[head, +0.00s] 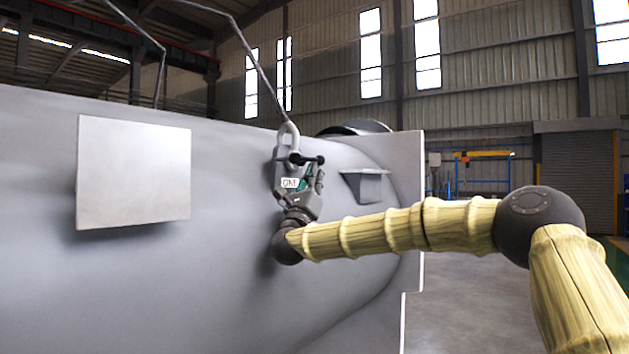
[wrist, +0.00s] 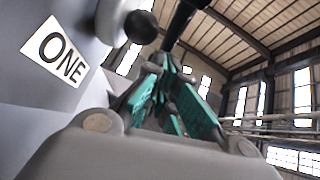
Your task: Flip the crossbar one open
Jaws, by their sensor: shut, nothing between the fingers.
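The crossbar one fixture is a grey block (head: 281,160) hanging from a loop and cable against the large grey shell. Its white label reading ONE (wrist: 54,52) fills the left of the wrist view. A dark crossbar with a round black end (head: 319,159) sticks out to the right; in the wrist view a black knob (wrist: 141,27) and a dark bar (wrist: 183,18) show at the top. My gripper (head: 308,177), with green-padded fingers, is just below and right of the crossbar. Its fingertips (wrist: 166,62) are shut and empty, close to the dark bar; contact cannot be told.
The grey shell (head: 180,290) fills the left and middle. A square plate (head: 133,172) stands out at left, and a small bracket (head: 364,186) sits right of the fixture. The shell ends in a flange (head: 411,180). Open floor (head: 465,300) lies to the right.

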